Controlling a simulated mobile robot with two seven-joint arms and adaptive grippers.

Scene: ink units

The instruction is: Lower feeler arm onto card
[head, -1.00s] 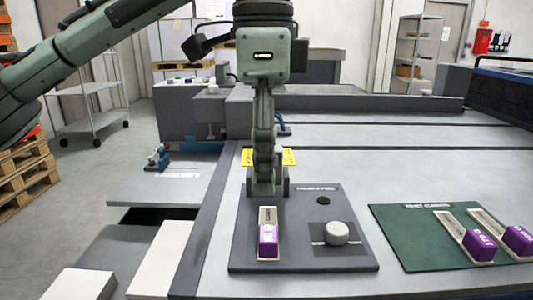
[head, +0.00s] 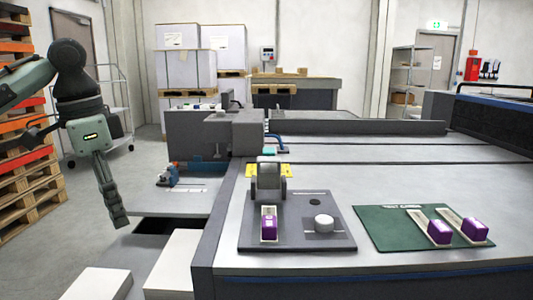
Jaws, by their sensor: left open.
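The feeler arm (head: 267,180) appears to be the grey upright piece at the back of a dark grey panel (head: 300,243), near the table's front edge. Its upper part stands above its bracket; no contact with a card is visible. A test card with a purple block (head: 268,228) lies on the panel in front of the bracket. My left gripper (head: 118,220) hangs at the left, fingers down, open and empty, well apart from the panel. Its fingers overlap in this view. My right gripper is not in view.
A white knob (head: 323,223) is on the panel's right. A green mat (head: 390,235) to the right carries two more purple-block cards (head: 439,232) (head: 475,230). A grey housing (head: 235,135) stands behind the panel. White stacks (head: 172,265) lie at the lower left. The middle tabletop is clear.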

